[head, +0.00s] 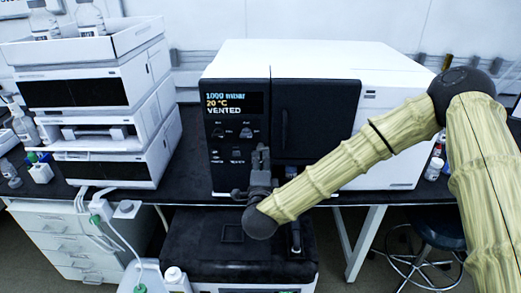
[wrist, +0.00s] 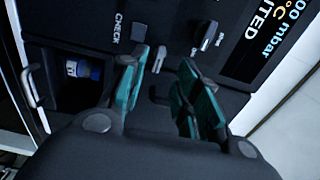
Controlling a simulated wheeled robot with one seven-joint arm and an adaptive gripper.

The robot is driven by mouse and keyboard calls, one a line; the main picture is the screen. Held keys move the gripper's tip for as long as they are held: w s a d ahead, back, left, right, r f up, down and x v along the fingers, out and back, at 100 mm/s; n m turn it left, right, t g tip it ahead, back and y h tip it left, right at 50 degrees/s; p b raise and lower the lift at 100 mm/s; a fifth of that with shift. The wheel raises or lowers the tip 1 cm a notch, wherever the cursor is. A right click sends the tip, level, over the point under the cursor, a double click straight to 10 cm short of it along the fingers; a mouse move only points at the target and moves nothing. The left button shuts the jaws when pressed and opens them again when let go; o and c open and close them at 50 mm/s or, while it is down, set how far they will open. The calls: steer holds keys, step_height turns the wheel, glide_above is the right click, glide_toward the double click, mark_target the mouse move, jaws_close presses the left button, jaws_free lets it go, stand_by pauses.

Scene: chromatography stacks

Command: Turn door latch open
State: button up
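A white instrument (head: 385,70) stands on the dark bench. Its front has a black control panel (head: 222,160) on the left and a dark door (head: 330,115) on the right. A slim upright black handle (head: 284,130) shows on the door, probably the latch. My gripper (head: 258,165) is in front of the panel, near the lower left of the door. In the wrist view my gripper (wrist: 163,98) has its teal finger pads apart with nothing held.
The panel display (head: 230,103) reads "1000 mbar 20 °C VENTED". Small knobs (wrist: 207,38) sit close to the fingers. A black unit (head: 195,245) stands below. A stacked white instrument (head: 105,120) is at left, and a stool (head: 440,230) is at right.

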mark_target(261, 150)
steer(key=shift+w+p, duration=0.7)
steer(key=shift+w, duration=2.35)
jaws_close()
